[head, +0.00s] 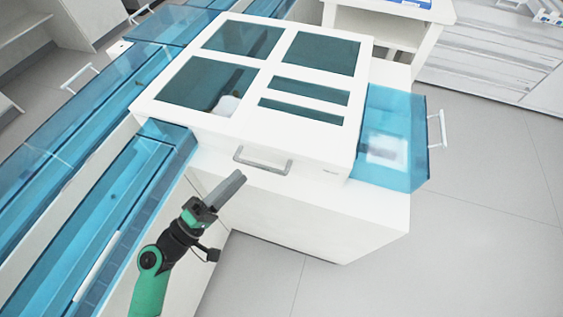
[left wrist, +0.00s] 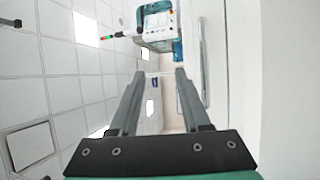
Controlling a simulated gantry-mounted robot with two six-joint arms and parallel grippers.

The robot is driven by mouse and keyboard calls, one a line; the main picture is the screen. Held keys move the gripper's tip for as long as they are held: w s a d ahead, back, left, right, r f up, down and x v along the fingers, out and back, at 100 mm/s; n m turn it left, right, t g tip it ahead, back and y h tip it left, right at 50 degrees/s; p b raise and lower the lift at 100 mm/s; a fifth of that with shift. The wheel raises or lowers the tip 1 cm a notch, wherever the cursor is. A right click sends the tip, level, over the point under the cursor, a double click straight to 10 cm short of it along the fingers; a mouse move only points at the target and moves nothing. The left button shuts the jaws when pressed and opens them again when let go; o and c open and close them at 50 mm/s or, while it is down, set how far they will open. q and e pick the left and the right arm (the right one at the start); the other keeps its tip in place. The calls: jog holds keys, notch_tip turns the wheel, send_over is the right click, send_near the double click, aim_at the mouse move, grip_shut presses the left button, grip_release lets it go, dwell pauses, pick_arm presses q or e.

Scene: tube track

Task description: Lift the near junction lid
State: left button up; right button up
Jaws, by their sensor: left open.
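The junction lid (head: 226,124) is a white frame with dark tinted windows, on top of a white cabinet. It looks closed. Its grey bar handle (head: 262,162) is on the near side. My left gripper (head: 238,178) is just left of and in front of this handle, apart from it. In the left wrist view my left gripper (left wrist: 156,73) has its two fingers apart with nothing between them. A long pale bar (left wrist: 204,60) runs to the right of the fingers there; I cannot tell if it is the lid handle. My right gripper is not in view.
Blue see-through track covers (head: 75,135) run along the left, beside my left arm. A blue see-through box (head: 395,140) with a white handle (head: 437,130) juts from the cabinet's right side. White furniture stands behind. The floor at the lower right is clear.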

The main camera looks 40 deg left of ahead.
pick_arm(q)
jog(key=n+y+b, duration=0.1)
jog(key=b, duration=0.2)
send_near(258, 164)
jog(key=f+v, duration=0.1)
jog(key=v, duration=0.2)
jog(key=shift+g, duration=0.3)
jog(key=w+r, duration=0.1)
jog(key=w, duration=0.3)
jog(key=w+r+p, duration=0.1)
jog(key=w, duration=0.2)
jog(key=w+r+p, duration=0.1)
jog(key=w, duration=0.3)
jog(key=shift+w+d+r, duration=0.1)
jog(key=shift+w+d, duration=0.2)
jog(key=shift+w, duration=0.6)
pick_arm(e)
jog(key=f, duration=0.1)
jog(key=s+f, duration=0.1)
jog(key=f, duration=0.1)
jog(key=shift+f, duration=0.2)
pick_arm(q)
jog(key=shift+c, duration=0.3)
grip_shut()
